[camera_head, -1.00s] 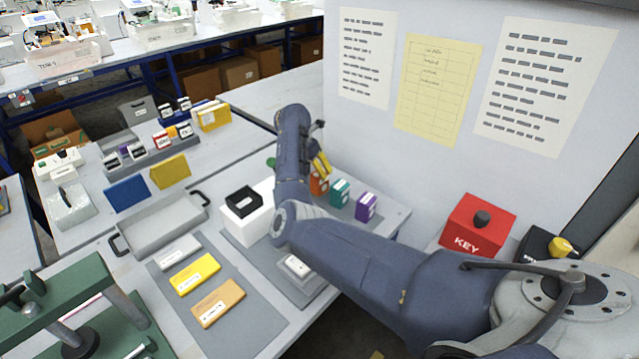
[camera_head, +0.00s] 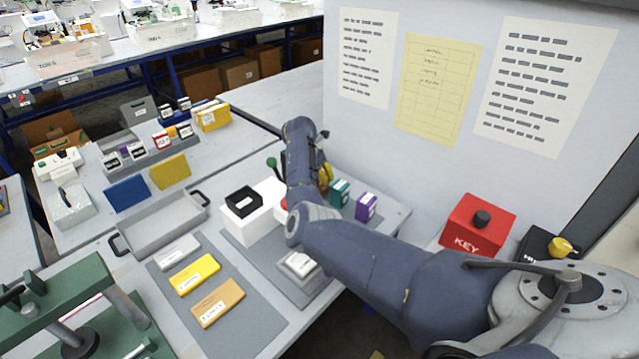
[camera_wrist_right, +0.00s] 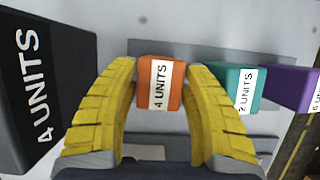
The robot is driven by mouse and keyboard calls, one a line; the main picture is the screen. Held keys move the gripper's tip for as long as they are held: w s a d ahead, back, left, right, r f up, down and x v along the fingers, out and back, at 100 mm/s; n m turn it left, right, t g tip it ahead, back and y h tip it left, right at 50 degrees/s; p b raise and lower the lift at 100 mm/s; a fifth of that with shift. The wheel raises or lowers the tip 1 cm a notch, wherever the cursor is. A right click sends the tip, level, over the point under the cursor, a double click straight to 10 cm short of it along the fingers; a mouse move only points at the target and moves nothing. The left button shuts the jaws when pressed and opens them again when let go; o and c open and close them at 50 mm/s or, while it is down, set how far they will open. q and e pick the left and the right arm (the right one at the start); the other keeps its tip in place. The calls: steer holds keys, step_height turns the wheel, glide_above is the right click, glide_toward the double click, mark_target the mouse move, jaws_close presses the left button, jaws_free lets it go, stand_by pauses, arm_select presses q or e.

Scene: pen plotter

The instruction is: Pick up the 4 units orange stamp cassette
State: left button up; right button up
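The orange cassette (camera_wrist_right: 160,84) shows in the right wrist view with a white label reading "4 UNITS". My right gripper (camera_wrist_right: 161,72) has its yellow fingers on either side of it, with a narrow gap at the left finger, so it looks open around the cassette. In the head view the right gripper (camera_head: 326,176) is mostly behind my right arm, which hides the cassette there. A teal "2 UNITS" cassette (camera_wrist_right: 244,88) is close to the right finger, with a purple cassette (camera_wrist_right: 292,88) further right. My left gripper is not in view.
A black block (camera_wrist_right: 45,90) marked "4 UNITS" stands close on the left in the wrist view. In the head view, a white block with a black open box (camera_head: 242,203) stands left of my arm. A red KEY box (camera_head: 478,226) sits right, by the wall.

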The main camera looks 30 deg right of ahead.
steer(key=c, duration=0.7)
steer(key=shift+c, duration=0.2)
steer(key=shift+r, duration=0.15)
